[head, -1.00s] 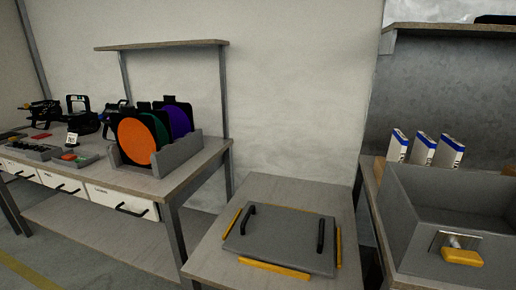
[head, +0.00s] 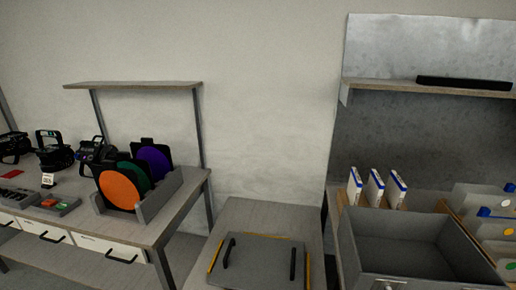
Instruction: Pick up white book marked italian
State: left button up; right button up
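Three thin white books with blue upper edges stand upright in a row on the right-hand bench: a left one (head: 354,186), a middle one (head: 375,187) and a right one (head: 395,190). Their markings are too small to read, so I cannot tell which is marked italian. Neither of my grippers shows in the head view.
A large grey open bin (head: 400,252) stands in front of the books. A shelf (head: 430,88) with a black bar (head: 464,83) hangs above them. A low table with a grey handled board (head: 262,262) is left of the bin. Coloured discs in a rack (head: 150,200) stand further left.

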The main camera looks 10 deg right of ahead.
aim_at(396, 189)
jog(key=z, duration=1.35)
jog(key=i+l+u, duration=0.15)
jog(key=l+u, duration=0.25)
jog(key=i+l+u, duration=0.1)
jog(key=l+u, duration=0.75)
jog(key=l, duration=0.15)
